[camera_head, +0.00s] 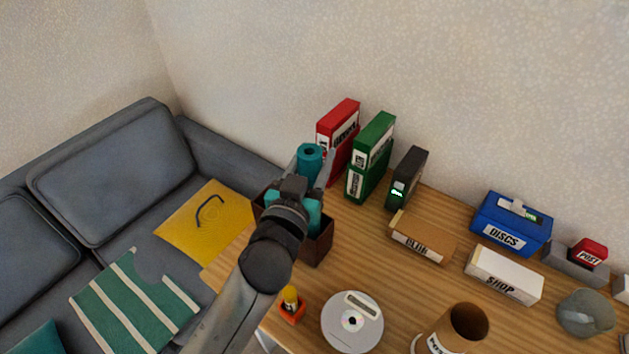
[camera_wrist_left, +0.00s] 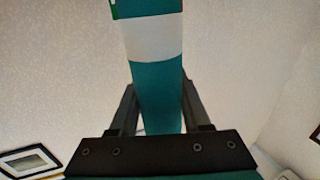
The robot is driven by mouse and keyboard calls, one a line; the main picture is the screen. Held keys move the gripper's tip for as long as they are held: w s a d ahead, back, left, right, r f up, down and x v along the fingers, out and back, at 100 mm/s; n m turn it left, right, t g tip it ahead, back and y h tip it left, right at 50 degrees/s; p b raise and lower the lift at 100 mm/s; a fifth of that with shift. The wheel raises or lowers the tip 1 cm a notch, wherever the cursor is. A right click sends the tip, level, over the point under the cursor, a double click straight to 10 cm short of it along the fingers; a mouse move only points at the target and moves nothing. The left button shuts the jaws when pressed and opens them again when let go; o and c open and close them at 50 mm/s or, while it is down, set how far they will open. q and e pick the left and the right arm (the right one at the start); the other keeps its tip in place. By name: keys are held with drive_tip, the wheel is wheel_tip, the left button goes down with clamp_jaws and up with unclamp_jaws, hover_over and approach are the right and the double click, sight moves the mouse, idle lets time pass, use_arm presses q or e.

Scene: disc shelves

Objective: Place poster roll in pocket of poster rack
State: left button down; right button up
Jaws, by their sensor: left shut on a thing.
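The poster roll is a teal tube with a white band; its teal upper end (camera_head: 310,153) shows in the head view. It also shows in the left wrist view (camera_wrist_left: 157,85), upright between the fingers. My left gripper (camera_head: 304,190) is shut on it. A dark brown open box (camera_head: 318,247), which looks like the poster rack, stands at the desk's left edge below the gripper. My gripper and arm hide much of the box and its pockets. I cannot tell whether the roll's lower end is above or inside a pocket. My right gripper is not in view.
Red (camera_head: 338,128) and green (camera_head: 371,150) binders and a black box (camera_head: 406,178) stand behind the rack. A disc player (camera_head: 352,335), an orange item (camera_head: 291,308) and a brown cylinder (camera_head: 466,325) are in front. A grey sofa (camera_head: 105,170) is left.

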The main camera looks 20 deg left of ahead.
use_arm(q)
drive_tip(key=shift+f+b, duration=0.9)
drive_tip(key=shift+f, duration=1.3)
drive_tip(key=shift+f, duration=0.2)
drive_tip(key=shift+c, duration=1.8)
unclamp_jaws()
drive_tip(key=shift+r, duration=0.15)
drive_tip(key=s+b, duration=0.1)
drive_tip(key=s, duration=1.1)
drive_tip(key=shift+a, duration=0.2)
